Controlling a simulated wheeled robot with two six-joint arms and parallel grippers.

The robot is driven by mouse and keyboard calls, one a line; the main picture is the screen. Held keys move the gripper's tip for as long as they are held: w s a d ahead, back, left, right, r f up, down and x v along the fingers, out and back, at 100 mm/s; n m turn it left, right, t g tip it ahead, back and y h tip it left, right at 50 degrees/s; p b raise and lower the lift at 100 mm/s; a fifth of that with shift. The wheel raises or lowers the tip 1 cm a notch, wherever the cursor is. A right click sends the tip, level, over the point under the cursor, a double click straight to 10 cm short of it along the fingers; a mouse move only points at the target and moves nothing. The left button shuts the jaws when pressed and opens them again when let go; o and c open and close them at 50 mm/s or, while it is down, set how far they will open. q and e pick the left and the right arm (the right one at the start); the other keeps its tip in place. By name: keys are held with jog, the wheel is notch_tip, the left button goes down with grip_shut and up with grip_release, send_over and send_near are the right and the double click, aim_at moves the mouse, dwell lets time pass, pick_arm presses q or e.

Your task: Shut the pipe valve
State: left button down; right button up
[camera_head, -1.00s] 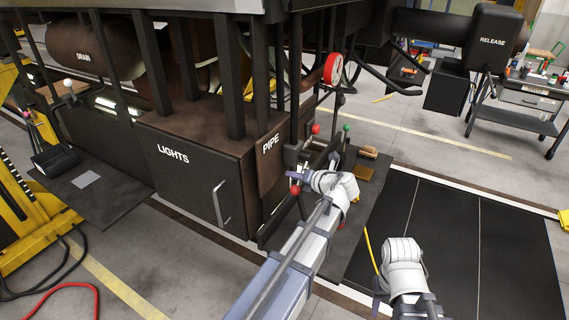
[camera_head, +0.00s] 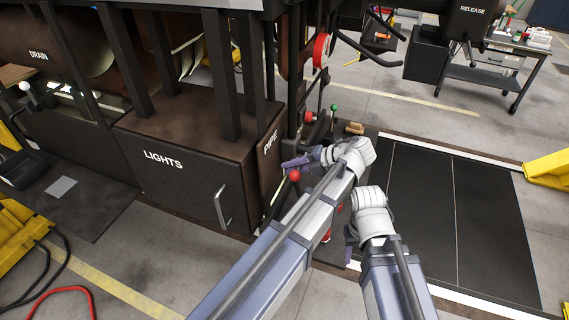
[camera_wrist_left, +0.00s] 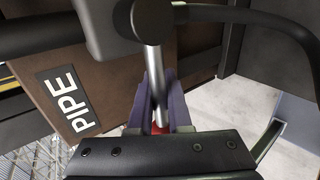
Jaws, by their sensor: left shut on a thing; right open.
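The pipe valve's lever is a metal rod (camera_wrist_left: 154,75) with a red knob (camera_head: 294,174) at its end, beside the brown panel marked PIPE (camera_head: 271,143). My left gripper (camera_head: 298,163) is shut on the lever, just by the knob. In the left wrist view its purple fingers (camera_wrist_left: 159,100) close on both sides of the rod, and the red knob (camera_wrist_left: 160,128) shows partly below them. The lever's upper end goes into a dark fitting (camera_wrist_left: 158,18). My right gripper (camera_head: 349,235) is open and empty, lower right of the left one, its fingers partly hidden.
A dark box marked LIGHTS (camera_head: 165,190) with a handle stands left of the valve. A red round gauge (camera_head: 322,50) and a green-knobbed lever (camera_head: 334,107) are behind. A dark floor mat (camera_head: 420,215) lies clear at right. A workbench (camera_head: 500,72) is far right.

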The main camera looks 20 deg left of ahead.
pick_arm(q)
jog(key=shift+r, duration=0.1)
dwell(0.4)
jog(key=c, duration=0.9)
grip_release()
jog(key=shift+o, duration=0.3)
jog(key=shift+a, duration=0.1)
